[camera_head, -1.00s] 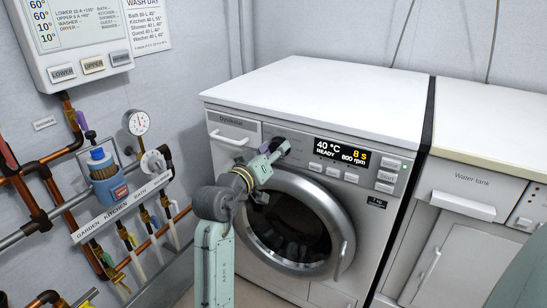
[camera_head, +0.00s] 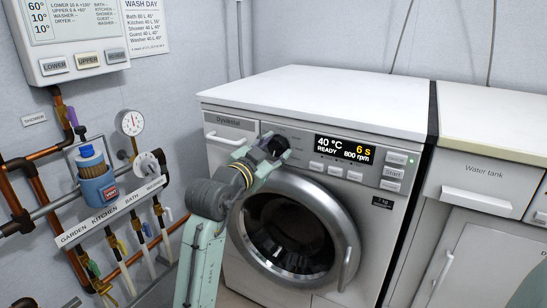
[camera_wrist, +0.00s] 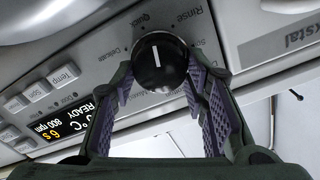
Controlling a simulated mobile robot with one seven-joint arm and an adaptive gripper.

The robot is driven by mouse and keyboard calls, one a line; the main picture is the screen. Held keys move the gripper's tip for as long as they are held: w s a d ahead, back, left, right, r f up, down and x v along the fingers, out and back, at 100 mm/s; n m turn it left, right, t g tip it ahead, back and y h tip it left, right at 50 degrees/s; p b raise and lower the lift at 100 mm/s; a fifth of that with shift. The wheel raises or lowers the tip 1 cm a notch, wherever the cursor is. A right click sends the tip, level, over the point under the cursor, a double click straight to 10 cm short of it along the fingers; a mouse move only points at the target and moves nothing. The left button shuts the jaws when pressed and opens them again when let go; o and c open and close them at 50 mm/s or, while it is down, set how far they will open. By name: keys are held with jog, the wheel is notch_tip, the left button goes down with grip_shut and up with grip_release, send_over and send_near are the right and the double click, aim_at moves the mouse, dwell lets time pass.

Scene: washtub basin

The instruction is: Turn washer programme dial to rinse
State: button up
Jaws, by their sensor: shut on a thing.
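The washer (camera_head: 375,225) has a black programme dial (camera_head: 279,146) on its front panel, left of the lit display (camera_head: 345,149). The display reads 40 °C, READY, 800 rpm and 6 s. My gripper (camera_head: 270,147) is shut on the dial. In the wrist view the dial (camera_wrist: 160,62) sits between the tips of my purple-padded fingers (camera_wrist: 160,85). Its white mark points almost straight up in the picture, nearest the Quick label (camera_wrist: 144,20). The Rinse label (camera_wrist: 201,18) lies up and to the right of the dial. Lower labels are partly hidden by my fingers.
The round washer door (camera_head: 292,235) is shut just below my gripper. Buttons (camera_head: 335,172) lie under the display. Pipes and valves (camera_head: 110,215) fill the left wall. A water tank unit (camera_head: 480,200) stands to the right.

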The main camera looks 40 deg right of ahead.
jog(key=m+b, duration=0.3)
jog(key=m, duration=0.2)
jog(key=shift+f+m, duration=0.15)
jog(key=shift+m, duration=0.15)
dwell(0.5)
jog(key=o, duration=1.1)
jog(key=shift+o, duration=0.2)
jog(key=v, duration=1.2)
